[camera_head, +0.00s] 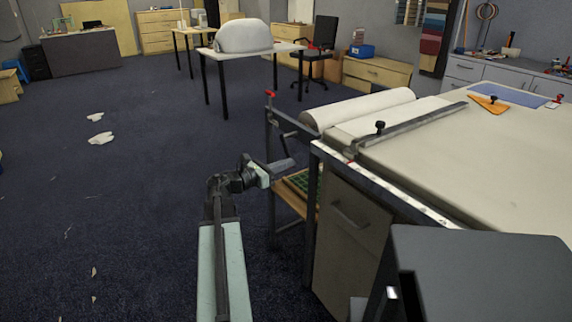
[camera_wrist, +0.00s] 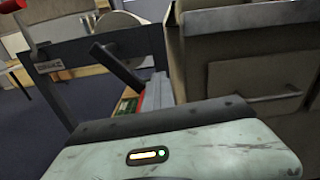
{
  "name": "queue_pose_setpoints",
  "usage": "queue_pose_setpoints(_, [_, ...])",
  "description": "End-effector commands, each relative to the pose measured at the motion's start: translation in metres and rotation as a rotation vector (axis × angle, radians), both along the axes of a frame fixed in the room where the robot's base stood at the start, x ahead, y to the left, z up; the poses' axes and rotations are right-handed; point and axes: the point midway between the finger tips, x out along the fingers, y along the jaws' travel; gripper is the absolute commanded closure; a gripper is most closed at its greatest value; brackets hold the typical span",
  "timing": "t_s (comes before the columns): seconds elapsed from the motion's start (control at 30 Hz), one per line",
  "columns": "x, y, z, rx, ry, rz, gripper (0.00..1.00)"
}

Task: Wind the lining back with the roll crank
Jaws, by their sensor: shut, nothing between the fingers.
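A dark crank arm (camera_head: 290,135) shows on the end frame below the roll. In the wrist view a dark slanted bar, which looks like the crank arm (camera_wrist: 117,65), crosses in front of the frame; its lower end is hidden. My gripper (camera_head: 288,163) is shut and empty, just left of the table end and below the crank arm in the head view. I cannot tell whether it touches the crank.
A red knob (camera_head: 270,94) tops the frame's left post. A metal bar (camera_head: 410,130) with a black knob lies across the cloth. A cabinet (camera_head: 350,225) stands under the table end. A shelf holds a green crate (camera_head: 300,182). Open carpet (camera_head: 130,200) lies to the left.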

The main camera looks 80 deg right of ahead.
Motion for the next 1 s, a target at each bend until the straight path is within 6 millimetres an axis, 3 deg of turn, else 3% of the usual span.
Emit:
queue_pose_setpoints(0.53, [0.0004, 0.0001, 0.0000, 0.000, 0.000, 0.001, 1.00])
queue_pose_setpoints(0.7, [0.0005, 0.0001, 0.0000, 0.000, 0.000, 0.001, 0.59])
queue_pose_setpoints(1.0, [0.0014, 0.0008, 0.0000, 0.000, 0.000, 0.001, 0.59])
